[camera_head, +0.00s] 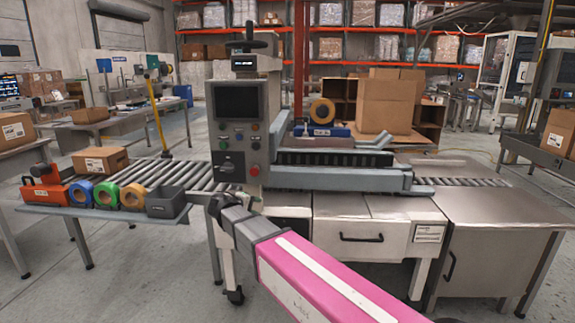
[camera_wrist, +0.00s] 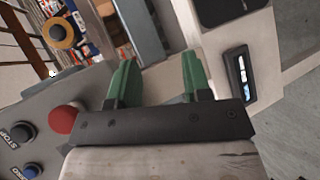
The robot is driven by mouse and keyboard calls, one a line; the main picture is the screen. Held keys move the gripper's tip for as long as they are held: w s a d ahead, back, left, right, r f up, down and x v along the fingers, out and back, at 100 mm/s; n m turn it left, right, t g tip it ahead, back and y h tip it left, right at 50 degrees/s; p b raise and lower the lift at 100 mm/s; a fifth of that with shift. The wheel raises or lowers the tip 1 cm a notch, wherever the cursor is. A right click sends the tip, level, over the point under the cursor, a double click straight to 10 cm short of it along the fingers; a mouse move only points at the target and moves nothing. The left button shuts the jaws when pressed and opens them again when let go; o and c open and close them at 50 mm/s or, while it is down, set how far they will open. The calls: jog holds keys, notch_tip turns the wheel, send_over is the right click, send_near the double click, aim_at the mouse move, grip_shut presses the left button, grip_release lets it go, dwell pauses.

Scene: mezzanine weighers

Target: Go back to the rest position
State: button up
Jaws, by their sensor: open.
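My gripper shows in the wrist view (camera_wrist: 158,82) with two green fingers standing apart and nothing between them. In the head view my pink arm reaches from the lower right toward the machine, and its dark end is in front of the conveyor's near side, below the control panel (camera_head: 238,128). In the wrist view a red button (camera_wrist: 62,119) is close to the left of the fingers, on a grey panel (camera_wrist: 30,105) with a black stop button (camera_wrist: 22,132) and a blue button (camera_wrist: 31,170). I cannot tell whether the gripper touches the panel.
A side shelf (camera_head: 110,217) holds tape rolls, an orange tape dispenser (camera_head: 43,190) and a dark bin (camera_head: 166,201). A carton (camera_head: 99,160) is on the roller conveyor (camera_head: 165,172). A steel table (camera_head: 490,200) at right is bare. Open floor shows at lower left.

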jog(key=s+d+f+m+g+y, duration=0.1)
jog(key=s+d+f+m+g, duration=0.15)
jog(key=d+f, duration=0.5)
jog(key=s+d+f+m+g+y, duration=0.1)
jog(key=s+d+f+g, duration=0.25)
jog(key=d, duration=0.75)
jog(key=s+d+f+m+g+y, duration=0.4)
jog(key=s+d+f+m+y, duration=0.2)
jog(key=s+d+f, duration=0.3)
jog(key=s+d, duration=0.3)
jog(key=d, duration=0.2)
jog(key=shift+s+d+f+y, duration=0.2)
jog(key=shift+s+y, duration=0.1)
jog(key=shift+s, duration=0.1)
